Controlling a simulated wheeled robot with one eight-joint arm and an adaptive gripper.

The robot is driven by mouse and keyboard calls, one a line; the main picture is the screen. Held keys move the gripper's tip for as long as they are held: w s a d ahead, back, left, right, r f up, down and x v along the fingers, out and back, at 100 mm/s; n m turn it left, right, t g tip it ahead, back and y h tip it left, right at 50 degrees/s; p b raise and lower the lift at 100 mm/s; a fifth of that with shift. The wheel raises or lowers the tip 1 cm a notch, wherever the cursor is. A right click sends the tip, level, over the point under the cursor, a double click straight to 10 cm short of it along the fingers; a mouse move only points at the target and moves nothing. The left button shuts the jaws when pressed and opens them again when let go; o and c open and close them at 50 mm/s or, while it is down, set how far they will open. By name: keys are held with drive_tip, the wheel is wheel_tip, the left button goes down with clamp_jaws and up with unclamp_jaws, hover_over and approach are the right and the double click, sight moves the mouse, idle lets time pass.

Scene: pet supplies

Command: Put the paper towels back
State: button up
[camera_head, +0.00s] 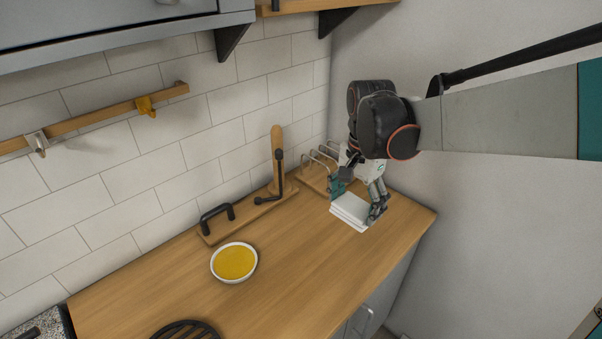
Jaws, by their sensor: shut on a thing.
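The paper towels (348,212) are a flat white folded stack at the right part of the wooden counter, near its right end. My gripper (357,203) comes down from above and is shut on the stack, one finger at its left side and one at its right. I cannot tell whether the stack rests on the counter or is slightly raised. A wooden base with metal wire loops (312,170) stands just behind and left of the gripper, against the tiled wall. My gripper partly hides this rack and the back of the stack.
A wooden stand with an upright post (277,152) and black handles is left of the rack. A white bowl with yellow contents (234,262) sits farther left. A black round grate (186,331) is at the front. The counter (300,265) right of the bowl is clear.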

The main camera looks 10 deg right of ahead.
wheel_tip(320, 180, down, 19)
drive_tip(key=b, duration=0.5)
drive_tip(key=shift+b, duration=0.4)
drive_tip(key=shift+r, duration=0.1)
drive_tip(key=o, duration=0.9)
drive_tip(key=shift+o, duration=0.2)
